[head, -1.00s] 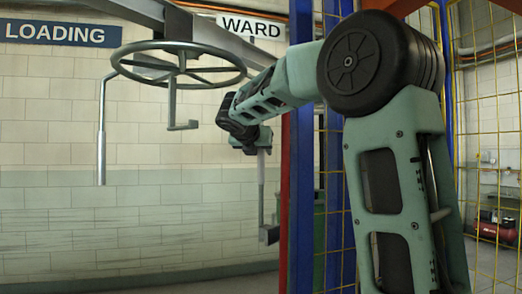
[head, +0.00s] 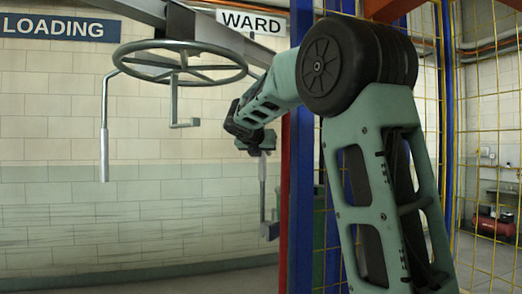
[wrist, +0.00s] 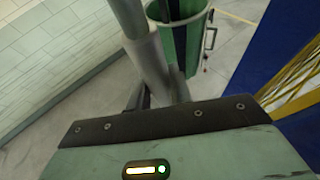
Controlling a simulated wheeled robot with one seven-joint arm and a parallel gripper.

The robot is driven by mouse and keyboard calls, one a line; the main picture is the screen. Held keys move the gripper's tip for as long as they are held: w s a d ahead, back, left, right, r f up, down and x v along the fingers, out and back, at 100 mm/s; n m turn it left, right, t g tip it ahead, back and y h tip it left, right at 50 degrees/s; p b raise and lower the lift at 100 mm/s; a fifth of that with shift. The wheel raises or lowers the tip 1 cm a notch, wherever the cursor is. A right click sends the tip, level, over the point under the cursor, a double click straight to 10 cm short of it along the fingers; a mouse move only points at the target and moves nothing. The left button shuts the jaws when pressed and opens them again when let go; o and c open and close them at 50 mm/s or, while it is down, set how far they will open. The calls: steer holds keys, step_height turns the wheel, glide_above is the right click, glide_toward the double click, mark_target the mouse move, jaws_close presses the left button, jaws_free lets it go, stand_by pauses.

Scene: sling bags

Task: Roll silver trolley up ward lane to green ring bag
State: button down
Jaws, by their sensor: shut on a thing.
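My gripper (head: 263,150) is at the far end of my outstretched arm. It is shut on a silver upright rod (head: 262,190), which I take to be the trolley's handle. The rod ends below in a small hook (head: 270,231). In the wrist view the rod's pale grip (wrist: 149,58) stands between my gripper's dark fingers (wrist: 160,92). A green striped bag (wrist: 190,40) with a metal ring at its side is beyond the rod. In the head view only a green patch shows behind the posts.
An overhead rail (head: 215,36) runs past the WARD sign (head: 252,22). A grey wheel-like ring (head: 180,58) with hanging rods is at left, near the LOADING sign (head: 55,26). Red and blue posts (head: 301,180) and yellow mesh (head: 480,120) stand at right.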

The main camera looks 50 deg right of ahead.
steer(key=d+p, duration=0.4)
steer(key=d, duration=0.5)
steer(key=shift+w, duration=0.2)
steer(key=c, duration=1.3)
jaws_free()
steer(key=shift+o, duration=0.2)
steer(key=b+v, duration=0.5)
steer(key=v, duration=1.2)
steer(key=shift+a, duration=0.2)
steer(key=shift+s, duration=0.1)
